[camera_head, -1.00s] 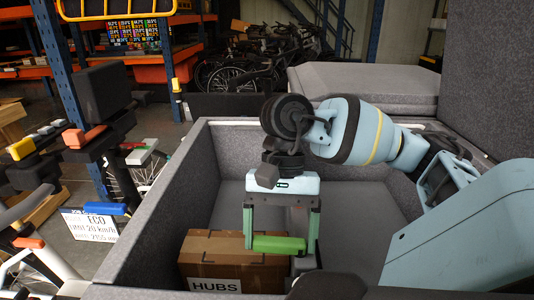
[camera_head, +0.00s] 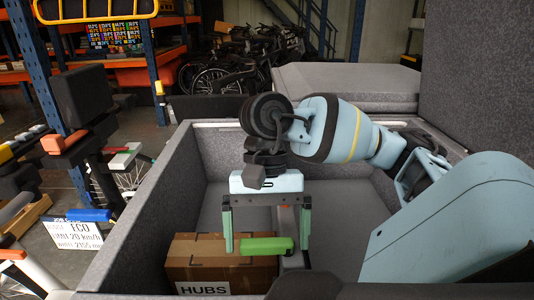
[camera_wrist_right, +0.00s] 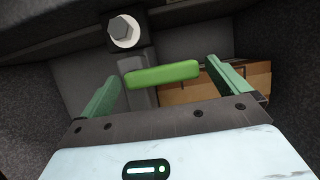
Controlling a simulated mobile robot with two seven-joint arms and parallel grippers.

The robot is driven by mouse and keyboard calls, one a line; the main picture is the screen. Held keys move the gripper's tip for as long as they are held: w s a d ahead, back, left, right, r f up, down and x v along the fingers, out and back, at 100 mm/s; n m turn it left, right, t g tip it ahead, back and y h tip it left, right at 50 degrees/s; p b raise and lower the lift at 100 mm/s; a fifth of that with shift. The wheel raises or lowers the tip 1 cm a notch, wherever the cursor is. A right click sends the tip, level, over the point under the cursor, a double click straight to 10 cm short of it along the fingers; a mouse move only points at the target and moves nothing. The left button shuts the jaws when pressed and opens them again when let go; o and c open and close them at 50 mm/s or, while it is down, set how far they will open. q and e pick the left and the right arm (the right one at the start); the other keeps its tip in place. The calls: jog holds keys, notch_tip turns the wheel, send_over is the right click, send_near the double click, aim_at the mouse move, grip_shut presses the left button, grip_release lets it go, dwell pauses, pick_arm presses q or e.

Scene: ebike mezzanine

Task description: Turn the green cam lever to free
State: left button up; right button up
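In the right wrist view the lever (camera_wrist_right: 162,74) lies crosswise between my fingertips, tilted slightly. My right gripper (camera_head: 266,238) points down over the lever, its green fingers at either end of it. In the right wrist view the gripper (camera_wrist_right: 164,80) is open, with a gap between each finger and the lever. My left gripper is not in view.
A bolt head (camera_wrist_right: 121,31) sits beside the lever in the wrist view.

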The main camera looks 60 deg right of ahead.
jog(key=p+v, duration=0.2)
jog(key=v, duration=0.5)
jog(key=shift+d+r, duration=0.15)
jog(key=shift+r, duration=0.2)
jog(key=shift+w, duration=0.1)
